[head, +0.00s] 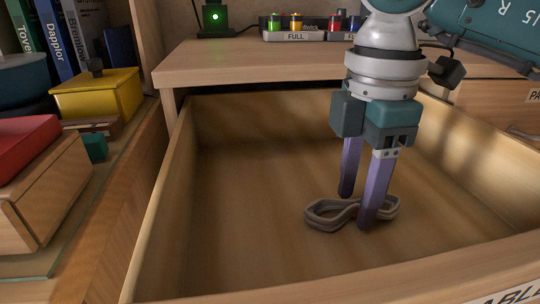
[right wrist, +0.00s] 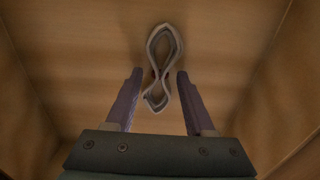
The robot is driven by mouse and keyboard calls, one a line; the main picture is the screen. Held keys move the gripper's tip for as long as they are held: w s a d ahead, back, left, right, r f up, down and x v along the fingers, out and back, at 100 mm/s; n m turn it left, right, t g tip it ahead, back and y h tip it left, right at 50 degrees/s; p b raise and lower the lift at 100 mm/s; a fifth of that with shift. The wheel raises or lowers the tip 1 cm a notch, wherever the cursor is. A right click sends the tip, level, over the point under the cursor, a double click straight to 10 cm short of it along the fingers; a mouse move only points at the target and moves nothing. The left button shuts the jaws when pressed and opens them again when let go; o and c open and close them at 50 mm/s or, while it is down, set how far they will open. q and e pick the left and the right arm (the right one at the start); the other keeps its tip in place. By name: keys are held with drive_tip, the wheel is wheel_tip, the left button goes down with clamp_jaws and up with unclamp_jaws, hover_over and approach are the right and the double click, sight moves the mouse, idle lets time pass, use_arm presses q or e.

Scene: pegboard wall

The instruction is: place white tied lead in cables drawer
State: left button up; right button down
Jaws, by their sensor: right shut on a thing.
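The white tied lead (head: 346,211), greyish in this light, is a figure-eight loop inside the open wooden drawer (head: 235,185). My right gripper (head: 357,210) reaches down into the drawer and is shut on the lead's narrow waist, with a loop out to either side. The lead also shows between the fingers in the right wrist view (right wrist: 161,74). It is low, close to the drawer floor; I cannot tell whether it touches. The drawer front carries a partly cut-off label (head: 510,295) reading "ABLE". My left gripper is out of view.
The drawer is otherwise empty, with bare floor around the lead. A desktop (head: 250,62) behind holds a battery tray (head: 310,30) and a green-lit device (head: 214,18). At left are a yellow box (head: 97,95), a red-topped box (head: 30,150) and books (head: 55,40).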

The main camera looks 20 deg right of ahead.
sight(355, 201)
drive_tip(key=shift+r, duration=0.1)
drive_tip(key=shift+f, duration=0.2)
drive_tip(key=shift+c, duration=1.3)
unclamp_jaws()
wheel_tip(355, 201, up, 12)
drive_tip(key=p, duration=0.4)
drive_tip(key=shift+r, duration=0.25)
drive_tip(key=shift+a, duration=0.1)
